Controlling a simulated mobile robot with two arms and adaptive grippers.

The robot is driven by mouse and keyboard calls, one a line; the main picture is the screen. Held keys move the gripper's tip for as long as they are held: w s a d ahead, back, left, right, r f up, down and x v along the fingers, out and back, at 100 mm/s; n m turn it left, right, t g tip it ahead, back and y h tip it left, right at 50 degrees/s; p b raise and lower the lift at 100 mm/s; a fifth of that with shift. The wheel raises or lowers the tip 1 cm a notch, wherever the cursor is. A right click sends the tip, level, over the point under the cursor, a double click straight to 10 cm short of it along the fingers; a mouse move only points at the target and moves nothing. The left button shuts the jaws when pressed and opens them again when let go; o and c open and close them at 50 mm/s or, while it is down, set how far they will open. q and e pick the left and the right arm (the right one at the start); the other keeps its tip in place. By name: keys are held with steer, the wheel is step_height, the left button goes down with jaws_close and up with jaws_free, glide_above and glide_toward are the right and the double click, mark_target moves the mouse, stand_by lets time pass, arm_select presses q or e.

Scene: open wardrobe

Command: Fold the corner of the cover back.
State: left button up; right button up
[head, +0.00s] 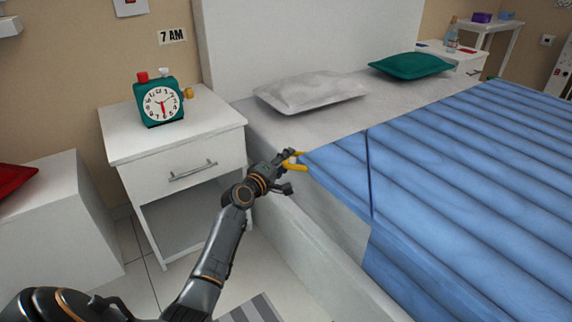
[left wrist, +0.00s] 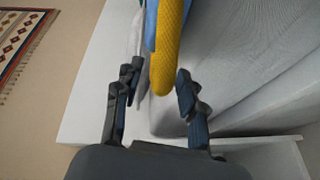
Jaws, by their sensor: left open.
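A blue ribbed cover (head: 470,170) lies over the bed. Its near left corner carries a yellow loop or tab (head: 297,167). My left gripper (head: 286,172) is at this tab, beside the bed edge. In the left wrist view the yellow tab (left wrist: 168,45) reaches down between the two fingers of my left gripper (left wrist: 158,85), with a gap on each side. The fingers are open. A strip of blue cover (left wrist: 151,25) shows beside the tab. My right gripper is not in view.
A white nightstand (head: 178,140) with a green alarm clock (head: 161,103) stands left of the bed. A grey pillow (head: 310,91) and a green pillow (head: 411,65) lie at the head end. Bare mattress (head: 270,127) lies between the pillows and cover.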

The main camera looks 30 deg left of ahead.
arm_select(q)
steer(key=shift+w, duration=0.15)
steer(key=shift+c, duration=0.2)
jaws_close()
